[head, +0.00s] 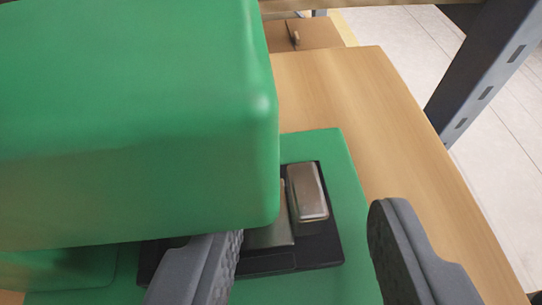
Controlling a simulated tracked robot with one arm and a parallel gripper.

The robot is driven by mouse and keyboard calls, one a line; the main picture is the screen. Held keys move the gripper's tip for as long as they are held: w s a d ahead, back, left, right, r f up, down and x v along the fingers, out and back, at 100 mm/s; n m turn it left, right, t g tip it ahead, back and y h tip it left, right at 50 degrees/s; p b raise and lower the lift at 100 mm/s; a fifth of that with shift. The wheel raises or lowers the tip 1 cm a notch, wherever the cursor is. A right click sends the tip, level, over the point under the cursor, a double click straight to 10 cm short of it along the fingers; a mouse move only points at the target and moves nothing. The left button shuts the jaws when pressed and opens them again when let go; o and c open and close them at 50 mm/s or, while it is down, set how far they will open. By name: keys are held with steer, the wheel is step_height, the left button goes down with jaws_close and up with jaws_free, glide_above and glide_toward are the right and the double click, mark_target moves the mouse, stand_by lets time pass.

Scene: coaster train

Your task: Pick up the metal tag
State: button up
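A small rounded metallic block (308,192), which looks like the metal tag, sits upright or tilted in a black holder (318,251) on a green base (348,205). A flatter grey-brown piece (272,236) lies beside it on the left, partly hidden; I cannot tell whether it is a separate thing. My gripper (305,228) is open, its left finger in front of the holder's left part and its right finger to the right over the wooden surface. The metallic block shows between the fingers and beyond them. Nothing is held.
A large green rounded body (140,120) fills the left and overhangs the holder closely. The wooden board (400,140) is bare on the right. A dark slotted metal post (485,75) rises at the upper right. A small brown wooden piece (305,36) is at the back.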

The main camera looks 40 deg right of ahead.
steer(key=shift+x, duration=0.85)
steer(key=shift+r, duration=0.1)
jaws_close()
steer(key=shift+r+p, duration=0.2)
steer(key=shift+p, duration=0.1)
